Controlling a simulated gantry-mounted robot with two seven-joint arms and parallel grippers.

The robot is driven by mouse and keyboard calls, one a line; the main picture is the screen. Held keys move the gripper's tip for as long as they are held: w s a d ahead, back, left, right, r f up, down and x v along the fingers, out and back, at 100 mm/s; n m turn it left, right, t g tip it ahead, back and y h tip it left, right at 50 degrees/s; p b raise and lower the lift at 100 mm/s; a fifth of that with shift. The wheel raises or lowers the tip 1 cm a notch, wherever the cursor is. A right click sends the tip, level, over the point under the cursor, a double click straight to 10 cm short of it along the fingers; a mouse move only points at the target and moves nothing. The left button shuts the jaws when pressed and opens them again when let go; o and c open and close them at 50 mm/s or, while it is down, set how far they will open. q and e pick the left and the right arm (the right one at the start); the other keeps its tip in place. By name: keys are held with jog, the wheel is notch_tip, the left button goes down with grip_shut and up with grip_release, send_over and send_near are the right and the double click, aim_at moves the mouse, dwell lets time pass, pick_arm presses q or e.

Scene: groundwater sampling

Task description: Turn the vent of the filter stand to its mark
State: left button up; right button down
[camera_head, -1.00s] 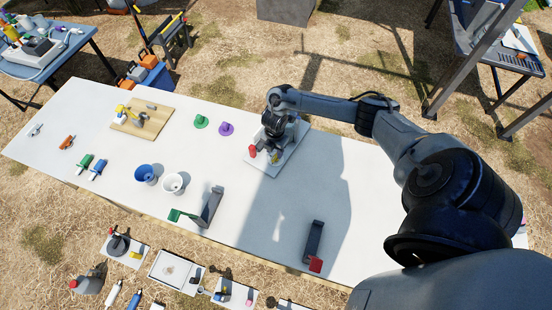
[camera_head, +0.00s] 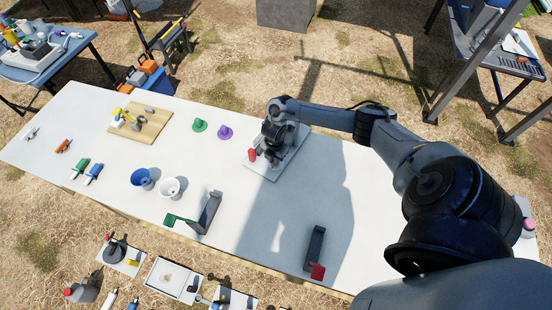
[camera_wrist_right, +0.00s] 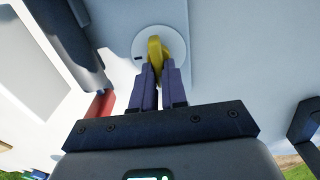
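The filter stand is at the table's back middle in the head view, on a white base board (camera_head: 296,155). My right gripper (camera_head: 270,158) is over it and hides much of it. A red part (camera_head: 252,155) shows at its left and also in the right wrist view (camera_wrist_right: 100,106). In the right wrist view the yellow vent handle (camera_wrist_right: 155,48) stands on a round pale disc (camera_wrist_right: 178,35) with a small dark mark at its left. My right gripper (camera_wrist_right: 158,82) has its fingers close together with the handle's near end between them. My left gripper is not in view.
Green (camera_head: 199,125) and purple (camera_head: 225,132) pieces lie left of the stand. Blue (camera_head: 141,178) and white (camera_head: 170,187) cups and a grey bracket (camera_head: 208,212) stand nearer the front. Another bracket (camera_head: 314,247) is front right.

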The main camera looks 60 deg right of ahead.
jog(key=shift+r+p, duration=0.15)
jog(key=shift+p, duration=0.2)
jog(key=m+p, duration=0.3)
jog(key=m, duration=0.1)
jog(key=m+p, duration=0.3)
jog(key=m, duration=0.2)
jog(key=m+p, duration=0.3)
jog(key=m, duration=0.1)
jog(key=shift+w+d+r+m+p, duration=0.1)
jog(key=shift+w+d+m+p, duration=0.2)
jog(key=shift+p, duration=0.1)
jog(key=m+p, duration=0.1)
jog(key=m, duration=0.2)
jog(key=shift+w+d, duration=0.1)
jog(key=shift+d+f+m, duration=0.1)
jog(key=shift+f+m, duration=0.2)
jog(key=shift+m, duration=0.4)
jog(key=c, duration=1.1)
grip_release()
notch_tip(320, 180, up, 11)
jog(key=p, duration=0.5)
